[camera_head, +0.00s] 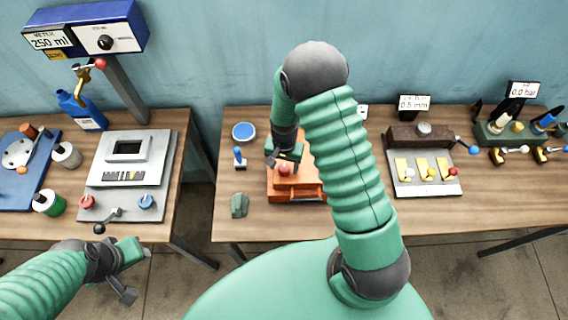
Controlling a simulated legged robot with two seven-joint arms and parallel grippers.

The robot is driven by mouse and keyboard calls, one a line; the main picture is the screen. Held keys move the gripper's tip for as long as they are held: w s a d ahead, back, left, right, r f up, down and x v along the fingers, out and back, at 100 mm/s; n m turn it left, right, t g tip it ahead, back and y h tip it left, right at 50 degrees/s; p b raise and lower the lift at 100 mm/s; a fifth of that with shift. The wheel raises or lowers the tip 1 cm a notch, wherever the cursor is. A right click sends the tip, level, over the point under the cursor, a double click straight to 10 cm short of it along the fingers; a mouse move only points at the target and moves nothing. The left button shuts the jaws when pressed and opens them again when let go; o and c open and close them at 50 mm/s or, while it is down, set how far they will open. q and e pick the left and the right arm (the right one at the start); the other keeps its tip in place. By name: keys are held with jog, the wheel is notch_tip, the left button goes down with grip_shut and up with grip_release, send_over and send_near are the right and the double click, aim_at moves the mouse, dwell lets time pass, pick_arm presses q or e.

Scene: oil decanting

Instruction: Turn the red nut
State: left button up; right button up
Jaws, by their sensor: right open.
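A small red nut (284,169) sits on an orange block-shaped fixture (312,190) on the right-hand table. My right gripper (284,158) points down over the fixture, right at the red nut. It is open, and its fingers partly cover the nut's surroundings. I cannot tell whether the fingers touch the nut. My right arm hides part of the fixture's right side. My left gripper (132,272) is at the lower left, in front of the left table and away from the fixture. Its fingers look spread apart with nothing between them.
Near the fixture are a blue round dish (243,131), a small blue-topped item (239,157) and a grey-green block (239,205). A gauge device (424,160) with yellow parts stands to the right. The left table holds a grey machine (128,175) and blue bottle (82,112). A gap separates the tables.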

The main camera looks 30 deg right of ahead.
aim_at(284, 167)
grip_shut()
jog(key=shift+n+b, duration=0.3)
jog(key=shift+n, duration=0.1)
grip_release()
notch_tip(284, 167, up, 17)
jog(key=b, duration=0.3)
jog(key=shift+f, duration=0.1)
dwell(0.3)
